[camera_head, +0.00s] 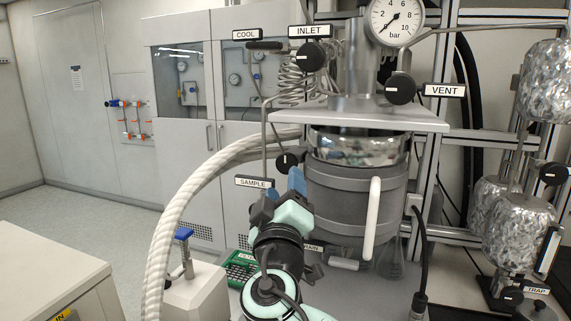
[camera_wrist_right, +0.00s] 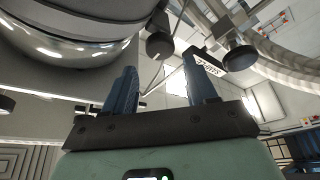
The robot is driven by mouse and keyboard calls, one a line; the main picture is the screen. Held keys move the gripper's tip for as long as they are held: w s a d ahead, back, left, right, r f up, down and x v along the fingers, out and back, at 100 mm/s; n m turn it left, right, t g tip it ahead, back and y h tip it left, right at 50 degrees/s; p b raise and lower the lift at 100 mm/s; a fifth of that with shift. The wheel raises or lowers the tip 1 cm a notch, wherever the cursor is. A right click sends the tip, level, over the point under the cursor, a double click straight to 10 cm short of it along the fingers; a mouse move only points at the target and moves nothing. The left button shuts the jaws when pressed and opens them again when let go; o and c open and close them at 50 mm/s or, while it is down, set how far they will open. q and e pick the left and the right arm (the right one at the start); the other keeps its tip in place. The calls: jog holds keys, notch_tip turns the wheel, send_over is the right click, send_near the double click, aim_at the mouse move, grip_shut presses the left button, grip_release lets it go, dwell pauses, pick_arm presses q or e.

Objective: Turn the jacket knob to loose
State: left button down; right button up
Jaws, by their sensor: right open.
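The grey jacketed reactor vessel (camera_head: 340,190) stands under a metal top plate, with a white upright handle (camera_head: 372,218) on its front. I can read no label saying jacket, so I cannot tell which knob is the jacket knob. A black knob (camera_head: 286,163) sits at the vessel's left, above the SAMPLE label (camera_head: 253,182). My right gripper (camera_head: 284,190), with blue fingers, is just below that knob and in front of the vessel's left side. In the right wrist view its fingers (camera_wrist_right: 162,88) are apart with nothing between them. My left gripper is out of view.
Other black knobs are near the INLET label (camera_head: 310,31) and VENT label (camera_head: 444,90). A thick white hose (camera_head: 178,215) curves down at the left. Foil-wrapped vessels (camera_head: 517,232) stand at the right. A white bench (camera_head: 55,275) is at the lower left.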

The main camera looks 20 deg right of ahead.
aim_at(286, 165)
jog(key=p+x, duration=0.2)
jog(key=x, duration=0.2)
jog(key=shift+w+r, duration=0.25)
jog(key=shift+w+d+p, duration=0.25)
jog(key=shift+w+p, duration=0.05)
jog(key=shift+w, duration=0.35)
jog(key=c, duration=0.8)
